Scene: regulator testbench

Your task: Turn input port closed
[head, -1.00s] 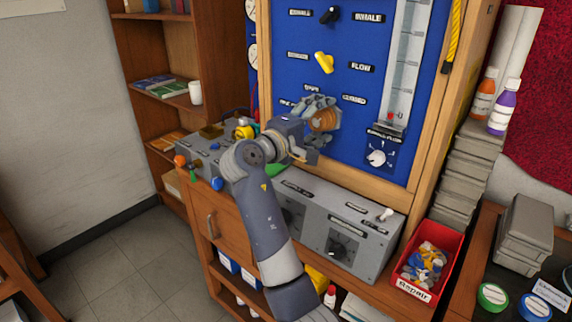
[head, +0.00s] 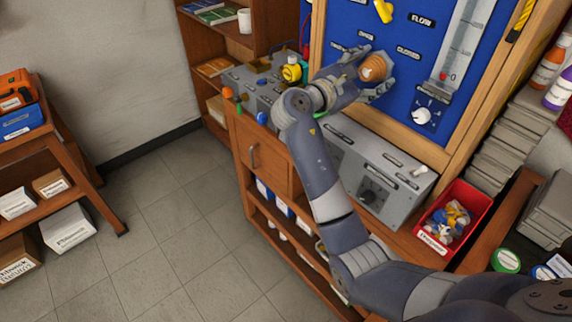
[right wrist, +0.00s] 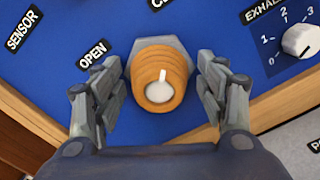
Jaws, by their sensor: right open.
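The input port (head: 373,66) is an orange ribbed round knob with a pale centre on the blue panel. In the right wrist view the knob (right wrist: 158,92) sits on a grey hexagonal base, and its white pointer points up. An OPEN label (right wrist: 92,54) is at its upper left; another label above is cut off at "C". My right gripper (right wrist: 160,86) is open, with one finger on each side of the knob and visible gaps between. In the head view my right gripper (head: 376,74) reaches the knob from the left. My left gripper is not in view.
A grey console (head: 370,178) with a dial and switch lies below the panel. The exhale dial (head: 422,116) is right of the knob. A yellow valve (head: 292,70) is at the left. A red bin (head: 452,215) of small parts stands at the lower right.

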